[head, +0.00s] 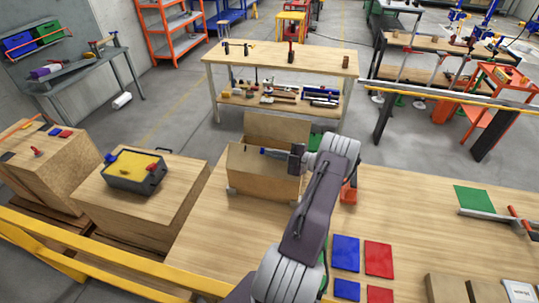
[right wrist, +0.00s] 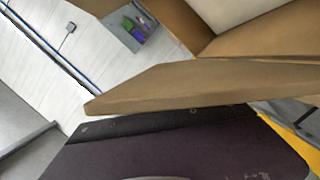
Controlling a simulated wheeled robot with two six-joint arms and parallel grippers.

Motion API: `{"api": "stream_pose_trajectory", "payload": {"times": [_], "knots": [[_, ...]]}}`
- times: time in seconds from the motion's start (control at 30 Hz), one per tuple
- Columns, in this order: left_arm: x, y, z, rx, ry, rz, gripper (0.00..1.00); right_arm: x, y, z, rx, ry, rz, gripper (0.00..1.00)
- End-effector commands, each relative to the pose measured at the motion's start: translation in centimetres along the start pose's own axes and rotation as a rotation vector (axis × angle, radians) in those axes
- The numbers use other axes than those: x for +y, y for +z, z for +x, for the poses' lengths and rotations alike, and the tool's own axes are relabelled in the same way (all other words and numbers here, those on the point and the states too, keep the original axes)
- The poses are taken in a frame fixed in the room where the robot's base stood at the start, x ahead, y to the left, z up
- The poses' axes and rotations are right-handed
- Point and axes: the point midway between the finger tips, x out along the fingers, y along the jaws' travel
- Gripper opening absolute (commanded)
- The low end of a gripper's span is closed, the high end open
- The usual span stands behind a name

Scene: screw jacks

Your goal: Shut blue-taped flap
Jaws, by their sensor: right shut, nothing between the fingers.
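An open cardboard box (head: 262,187) stands on the wooden table in the head view. Its back flap (head: 278,128) stands upright. My right gripper (head: 276,154) is shut and empty, reaching in from the right over the top of the box. A small blue patch (head: 263,151) shows at its tip; I cannot tell whether it is tape or part of the gripper. In the right wrist view a cardboard panel (right wrist: 210,85) lies close across the picture, with no blue tape visible on it. My arm hides the box's right side. My left gripper is out of view.
Blue (head: 346,252) and red (head: 378,259) squares lie on the table right of my arm. A grey case with a yellow top (head: 135,167) sits on a wooden block at the left. A yellow rail (head: 85,245) runs along the front left. A workbench (head: 280,57) stands behind.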

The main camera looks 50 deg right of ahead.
Motion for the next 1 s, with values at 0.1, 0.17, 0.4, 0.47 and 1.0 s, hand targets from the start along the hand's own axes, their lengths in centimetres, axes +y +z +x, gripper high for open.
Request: {"api": "stream_pose_trajectory", "payload": {"times": [0.1,0.17,0.4,0.47,1.0], "knots": [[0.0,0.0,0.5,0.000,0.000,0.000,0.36,-0.1,0.7,0.2,0.000,-0.018,0.063,0.00],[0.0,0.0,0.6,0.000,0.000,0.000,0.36,-0.1,0.9,0.3,0.000,-0.025,0.093,0.00],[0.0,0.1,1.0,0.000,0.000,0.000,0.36,0.0,1.6,0.4,0.000,-0.044,0.172,0.00],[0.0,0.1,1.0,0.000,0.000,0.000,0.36,0.0,1.7,0.5,0.000,-0.047,0.182,0.00],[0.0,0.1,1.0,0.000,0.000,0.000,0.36,0.0,1.8,0.5,0.000,-0.050,0.198,0.00]]}}
